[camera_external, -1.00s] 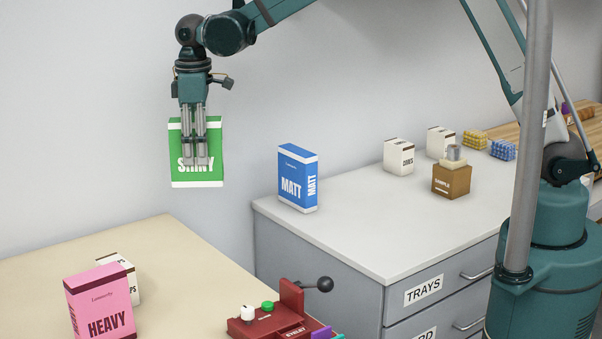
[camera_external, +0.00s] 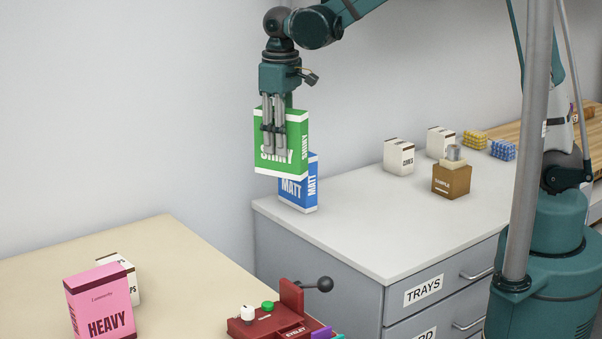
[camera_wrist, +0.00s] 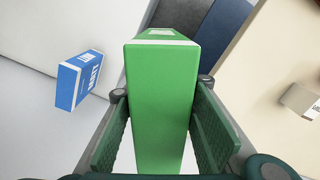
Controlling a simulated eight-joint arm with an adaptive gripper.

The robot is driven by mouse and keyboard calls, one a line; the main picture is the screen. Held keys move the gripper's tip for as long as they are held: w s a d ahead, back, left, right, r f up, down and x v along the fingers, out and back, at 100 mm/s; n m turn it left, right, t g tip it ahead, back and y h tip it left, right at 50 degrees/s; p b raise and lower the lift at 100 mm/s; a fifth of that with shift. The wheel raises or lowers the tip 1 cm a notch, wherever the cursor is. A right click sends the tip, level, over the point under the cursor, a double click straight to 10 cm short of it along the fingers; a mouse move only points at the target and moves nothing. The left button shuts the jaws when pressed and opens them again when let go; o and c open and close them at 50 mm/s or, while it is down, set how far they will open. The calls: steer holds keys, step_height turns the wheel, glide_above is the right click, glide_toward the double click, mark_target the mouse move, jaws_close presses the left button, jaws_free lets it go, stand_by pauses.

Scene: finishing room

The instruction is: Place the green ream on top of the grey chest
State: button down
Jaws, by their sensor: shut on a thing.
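The green ream (camera_external: 294,132), marked SHINY, hangs upright in my gripper (camera_external: 273,152). In the external view it overlaps the upper part of the blue MATT ream behind it. In the wrist view the green ream (camera_wrist: 160,105) fills the middle, with a finger pad on each side; my gripper (camera_wrist: 160,95) is shut on it. The grey chest (camera_external: 355,235) has a pale top and drawers labelled TRAYS and another label partly cut off. The green ream is in the air near the chest's left end; its exact height above the top cannot be told.
The blue ream (camera_external: 298,192) stands on the chest's left end, also in the wrist view (camera_wrist: 80,82). White boxes (camera_external: 398,156) and a brown SAMPLE box (camera_external: 451,180) stand further right. The chest's front middle is clear. A beige table (camera_external: 150,250) holds a pink ream (camera_external: 102,302) and a red device (camera_external: 280,315).

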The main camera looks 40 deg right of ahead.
mark_target(294, 140)
steer(key=s+d, duration=0.1)
steer(key=d, duration=0.1)
steer(key=shift+s+d+f+m, duration=0.1)
steer(key=shift+s+d+m, duration=0.2)
steer(key=shift+s+m, duration=0.1)
steer(key=w+d+f+m+b, duration=0.1)
steer(key=w+d+f+b, duration=0.4)
steer(key=d, duration=0.6)
steer(key=d+f+m+b, duration=0.25)
steer(key=d+f, duration=0.45)
steer(key=d, duration=0.5)
steer(key=w+d+f+b, duration=0.1)
steer(key=w, duration=0.5)
steer(key=w+d+m+b, duration=0.1)
steer(key=w, duration=0.6)
steer(key=shift+w+f, duration=0.2)
steer(key=shift+f, duration=0.15)
steer(key=shift+f+b, duration=0.8)
steer(key=shift+f, duration=1.7)
steer(key=shift+f, duration=0.15)
steer(key=c, duration=1.9)
jaws_free()
